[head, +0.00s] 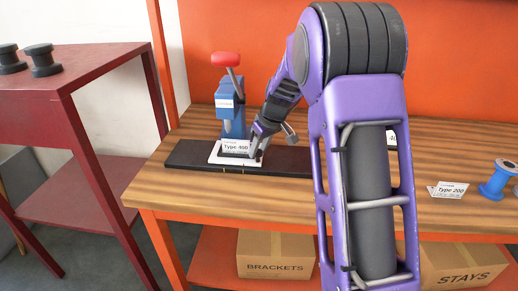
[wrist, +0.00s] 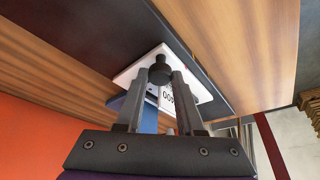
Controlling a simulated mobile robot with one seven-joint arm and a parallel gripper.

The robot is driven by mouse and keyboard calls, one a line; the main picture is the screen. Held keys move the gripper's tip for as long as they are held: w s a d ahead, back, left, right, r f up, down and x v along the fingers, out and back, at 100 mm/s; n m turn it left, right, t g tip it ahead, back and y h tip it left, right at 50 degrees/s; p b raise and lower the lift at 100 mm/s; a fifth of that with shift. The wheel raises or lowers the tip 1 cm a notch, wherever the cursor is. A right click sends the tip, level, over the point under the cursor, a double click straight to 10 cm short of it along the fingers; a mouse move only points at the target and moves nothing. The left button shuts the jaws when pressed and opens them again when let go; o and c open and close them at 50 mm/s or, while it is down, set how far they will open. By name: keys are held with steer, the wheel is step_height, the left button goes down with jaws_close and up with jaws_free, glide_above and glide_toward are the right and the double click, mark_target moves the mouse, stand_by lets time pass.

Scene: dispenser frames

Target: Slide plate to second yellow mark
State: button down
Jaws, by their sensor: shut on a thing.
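A white plate (head: 217,158) lies on a long black rail (head: 186,153) on the wooden bench. A small black knob (wrist: 160,71) stands up from the plate in the wrist view. My gripper (head: 256,153) is at the plate's right side in the head view, its two fingers shut on the knob. A "Type 400" card (head: 236,146) stands at the plate. Small yellowish marks show faintly at the rail's front edge below the plate; I cannot tell their order. My arm hides part of the rail's right side.
A blue press (head: 231,120) with a red-topped lever stands just behind the plate. A blue spool (head: 497,181) and a "Type 200" card (head: 450,190) are at the right. Boxes sit on the shelf below. The rail left of the plate is clear.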

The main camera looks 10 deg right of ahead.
mark_target(235, 156)
steer(key=a, duration=0.2)
steer(key=w+a, duration=0.1)
steer(key=a, duration=0.1)
steer(key=w+a, duration=0.1)
steer(key=a, duration=0.1)
steer(key=shift+a+p, duration=0.1)
steer(key=shift+p, duration=0.3)
steer(key=shift+r, duration=0.1)
steer(key=c, duration=0.5)
jaws_free()
steer(key=shift+a, duration=0.1)
steer(key=shift+r, duration=0.15)
steer(key=p+v, duration=0.1)
steer(key=v, duration=1.6)
steer(key=shift+s+p, duration=0.1)
steer(key=shift+p, duration=0.3)
steer(key=shift+d, duration=0.25)
